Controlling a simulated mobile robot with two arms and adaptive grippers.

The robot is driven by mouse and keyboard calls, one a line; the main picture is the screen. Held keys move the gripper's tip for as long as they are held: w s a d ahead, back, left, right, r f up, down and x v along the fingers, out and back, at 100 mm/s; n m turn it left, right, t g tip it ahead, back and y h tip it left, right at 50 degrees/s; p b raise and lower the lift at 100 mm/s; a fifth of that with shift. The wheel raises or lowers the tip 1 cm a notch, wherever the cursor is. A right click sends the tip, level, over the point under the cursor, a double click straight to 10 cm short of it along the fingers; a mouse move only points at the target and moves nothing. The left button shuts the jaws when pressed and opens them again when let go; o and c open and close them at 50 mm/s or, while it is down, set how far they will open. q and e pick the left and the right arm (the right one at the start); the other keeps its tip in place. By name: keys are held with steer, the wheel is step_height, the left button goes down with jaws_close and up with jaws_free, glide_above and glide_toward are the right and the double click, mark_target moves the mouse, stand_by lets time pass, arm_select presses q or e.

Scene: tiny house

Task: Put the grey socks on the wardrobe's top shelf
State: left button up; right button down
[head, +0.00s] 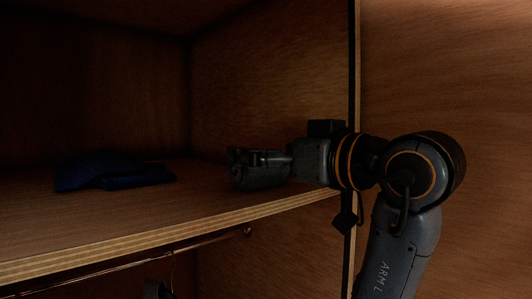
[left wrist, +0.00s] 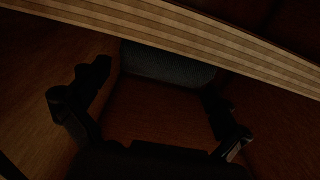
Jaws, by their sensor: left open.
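The wardrobe's top shelf (head: 205,203) runs across the head view, with a pale striped front edge. My left gripper (head: 243,163) is over the right part of this shelf, low near its surface. In the left wrist view its fingers (left wrist: 163,95) stand wide apart. A dark grey rounded thing, seemingly the grey socks (left wrist: 166,65), lies between and just beyond the fingertips there, close to the striped edge. In the head view the gripper's dark shape blends with it, so I cannot tell whether they touch. My right gripper is not in view.
A dark blue folded cloth (head: 115,172) lies on the shelf to the left of my gripper. A hanging rail (head: 150,258) runs below the shelf. The wardrobe's side panel edge (head: 352,80) stands close to my left wrist. The shelf between cloth and gripper is clear.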

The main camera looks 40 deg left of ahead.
arm_select(q)
steer(key=s+d+b, duration=0.1)
steer(key=d+b, duration=0.4)
steer(key=d, duration=0.7)
steer(key=shift+b, duration=0.35)
